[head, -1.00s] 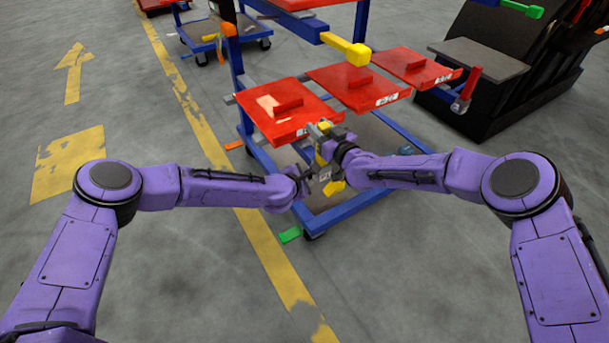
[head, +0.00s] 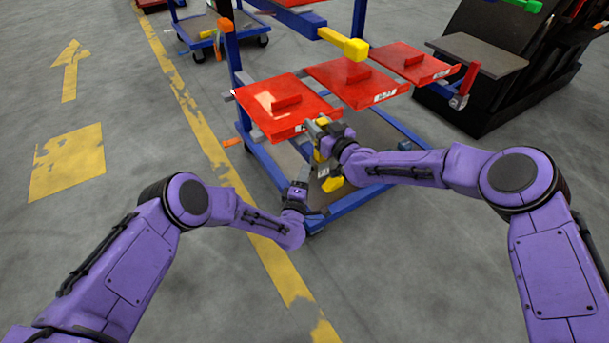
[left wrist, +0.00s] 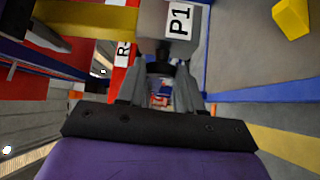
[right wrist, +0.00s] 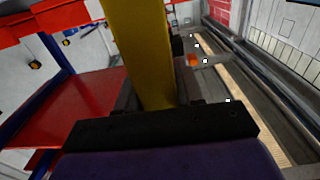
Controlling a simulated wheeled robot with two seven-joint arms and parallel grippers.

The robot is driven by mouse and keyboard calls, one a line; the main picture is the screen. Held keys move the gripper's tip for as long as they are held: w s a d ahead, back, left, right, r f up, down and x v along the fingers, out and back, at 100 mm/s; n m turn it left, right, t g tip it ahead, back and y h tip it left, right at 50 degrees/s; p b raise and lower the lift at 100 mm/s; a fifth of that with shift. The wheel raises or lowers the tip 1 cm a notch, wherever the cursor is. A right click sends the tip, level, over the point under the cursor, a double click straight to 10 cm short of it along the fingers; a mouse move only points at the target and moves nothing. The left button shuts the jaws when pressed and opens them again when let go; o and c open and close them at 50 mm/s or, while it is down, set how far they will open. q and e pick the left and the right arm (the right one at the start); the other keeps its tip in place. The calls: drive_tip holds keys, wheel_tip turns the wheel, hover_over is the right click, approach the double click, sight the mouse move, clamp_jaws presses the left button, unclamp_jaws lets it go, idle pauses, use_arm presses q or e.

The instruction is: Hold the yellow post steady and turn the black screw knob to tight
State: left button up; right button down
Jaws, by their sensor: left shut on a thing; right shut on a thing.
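The yellow post (right wrist: 138,50) runs between my right gripper's fingers (right wrist: 152,85), which are shut on it in the right wrist view. In the head view my right gripper (head: 320,134) is at the post just below the near red tray. A grey block labelled P1 (left wrist: 165,25) is beside the post in the left wrist view. The black screw knob (left wrist: 160,68) is under that block, between the fingertips of my left gripper (left wrist: 160,76), which is shut on it. In the head view my left gripper (head: 306,174) reaches up from below; the knob is hidden there.
Red trays (head: 285,105) sit on the blue wheeled frame (head: 262,160) above and behind the grippers. A yellow-ended bar (head: 356,50) juts out above them. A dark rack (head: 500,70) stands at the right. The floor at the left is open.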

use_arm(q)
drive_tip(key=m+t, duration=0.1)
drive_tip(key=m+t+h, duration=0.1)
drive_tip(key=m+h, duration=0.1)
drive_tip(key=m, duration=0.1)
drive_tip(key=shift+w+a+f+t, duration=0.1)
drive_tip(key=shift+a+f+t, duration=0.1)
drive_tip(key=shift+f+t, duration=0.15)
drive_tip(key=shift+m, duration=0.3)
drive_tip(key=o, duration=1)
drive_tip(key=v, duration=1.2)
drive_tip(key=shift+w+f, duration=0.1)
drive_tip(key=shift+f, duration=0.05)
